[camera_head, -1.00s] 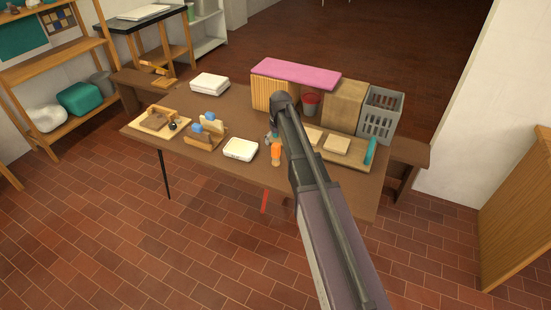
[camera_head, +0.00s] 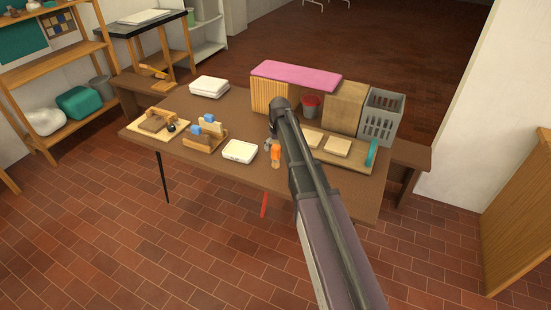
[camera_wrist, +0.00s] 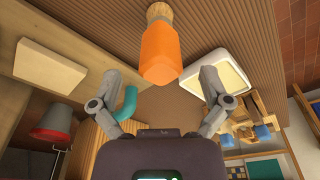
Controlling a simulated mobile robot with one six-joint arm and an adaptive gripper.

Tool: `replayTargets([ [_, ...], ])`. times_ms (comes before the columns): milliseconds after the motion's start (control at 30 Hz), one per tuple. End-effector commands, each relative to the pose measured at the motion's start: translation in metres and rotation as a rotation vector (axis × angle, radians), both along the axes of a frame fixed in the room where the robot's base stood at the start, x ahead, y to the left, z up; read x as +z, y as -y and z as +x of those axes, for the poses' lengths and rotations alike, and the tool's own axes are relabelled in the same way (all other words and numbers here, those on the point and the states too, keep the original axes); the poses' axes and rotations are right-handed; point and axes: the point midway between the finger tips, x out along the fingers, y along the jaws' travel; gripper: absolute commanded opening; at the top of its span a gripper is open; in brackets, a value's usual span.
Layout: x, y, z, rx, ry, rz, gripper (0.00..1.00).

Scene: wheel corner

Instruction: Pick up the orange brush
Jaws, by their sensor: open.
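The orange brush (camera_head: 276,154) stands near the front edge of the brown table, just left of my arm in the head view. In the wrist view its orange body (camera_wrist: 168,52) is close, with a light wooden end (camera_wrist: 159,12) at the top of the picture. My gripper (camera_wrist: 166,90) is open, its two grey fingers to the left and right below the brush's orange end. The brush lies ahead of the fingertips, and I cannot tell whether it is between them. In the head view the gripper is mostly hidden behind my arm.
A board with pale slabs (camera_head: 337,147) and a teal handle (camera_head: 371,153) lies to the right.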

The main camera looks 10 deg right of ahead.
Motion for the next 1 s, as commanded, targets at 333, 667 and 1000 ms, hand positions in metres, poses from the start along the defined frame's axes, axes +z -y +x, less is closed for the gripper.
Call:
replayTargets([
  [333,-0.031,-0.001,0.004,0.0,0.0,0.0,0.97],
  [667,-0.038,-0.002,0.005,0.0,0.0,0.0,0.97],
  [1000,-0.037,-0.002,0.005,0.0,0.0,0.0,0.97],
])
